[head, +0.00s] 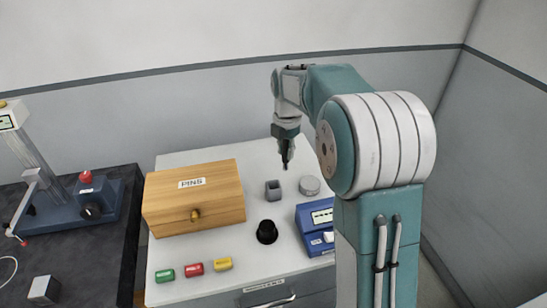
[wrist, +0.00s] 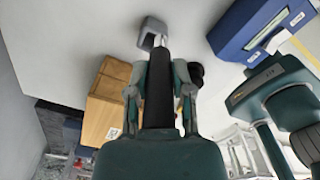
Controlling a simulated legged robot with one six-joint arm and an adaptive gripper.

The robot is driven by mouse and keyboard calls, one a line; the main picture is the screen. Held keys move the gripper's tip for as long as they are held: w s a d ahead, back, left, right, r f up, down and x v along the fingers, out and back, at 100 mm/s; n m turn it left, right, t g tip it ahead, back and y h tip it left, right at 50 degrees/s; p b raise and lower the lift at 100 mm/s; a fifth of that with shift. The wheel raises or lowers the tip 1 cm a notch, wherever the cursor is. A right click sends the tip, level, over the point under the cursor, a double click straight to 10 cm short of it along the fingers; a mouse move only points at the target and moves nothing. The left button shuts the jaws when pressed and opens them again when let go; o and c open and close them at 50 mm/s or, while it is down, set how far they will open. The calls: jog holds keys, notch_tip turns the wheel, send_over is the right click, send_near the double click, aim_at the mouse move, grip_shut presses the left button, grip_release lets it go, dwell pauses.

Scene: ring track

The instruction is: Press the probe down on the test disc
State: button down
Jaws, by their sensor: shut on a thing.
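My gripper (head: 286,148) is above the white cabinet top and points down. It is shut on a dark, long probe, which fills the middle of the wrist view (wrist: 158,88) between the two fingers. The test disc (head: 310,185), a low grey round piece, sits on the cabinet top to the right of and below the tip in the picture. I cannot make out the disc in the wrist view.
A grey square holder (head: 273,191) stands just left of the disc. A black round cup (head: 267,232), a blue meter (head: 318,225), a wooden PINS box (head: 193,210) and several coloured blocks (head: 194,268) share the cabinet top. A dark bench with a blue-based press (head: 75,205) is left.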

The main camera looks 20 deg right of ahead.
jog(key=d+m, duration=0.6)
jog(key=d, duration=0.2)
jog(key=shift+s+f, duration=0.15)
jog(key=shift+f, duration=3.05)
jog(key=shift+f, duration=0.55)
jog(key=shift+r, duration=0.1)
notch_tip(320, 180, up, 7)
